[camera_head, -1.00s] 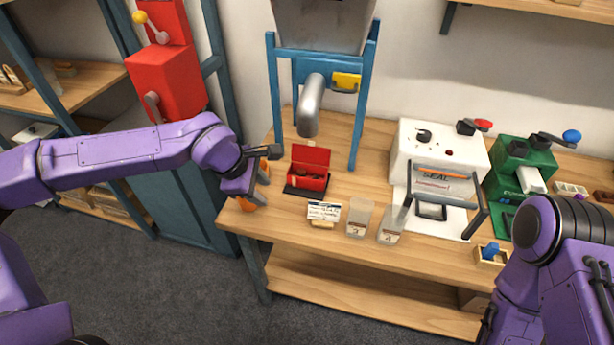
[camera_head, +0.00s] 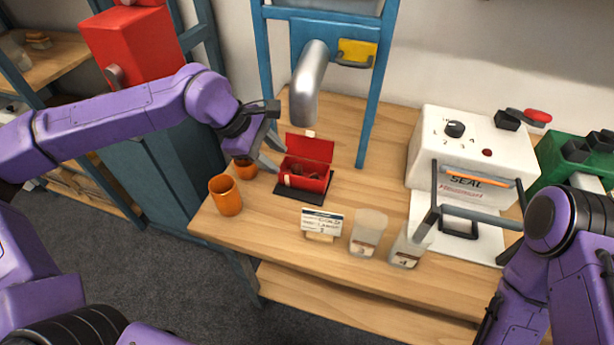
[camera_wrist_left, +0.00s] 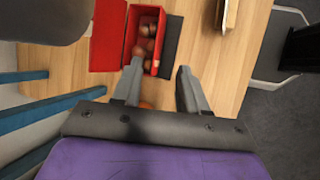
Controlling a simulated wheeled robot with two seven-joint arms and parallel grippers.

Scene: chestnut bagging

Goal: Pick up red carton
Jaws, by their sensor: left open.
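The red carton (camera_head: 313,183) stands on a dark pad on the bench, its lid raised at the back and brown chestnuts inside. My left gripper (camera_head: 268,150) is just left of the carton and open, with nothing seen between its fingers. In the left wrist view the carton (camera_wrist_left: 127,50) lies ahead of the open left gripper (camera_wrist_left: 159,72), by the left finger's tip. I cannot tell whether that tip touches it. My right arm shows at the right edge, but its gripper is not seen.
Two orange cups, the front one (camera_head: 226,196) clear and the other (camera_head: 245,168) partly behind the gripper, stand left of the carton. A label card (camera_head: 322,222) and two clear cups (camera_head: 367,232) stand in front. A blue frame with a metal spout (camera_head: 311,80) rises behind. A white sealer (camera_head: 468,150) is right.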

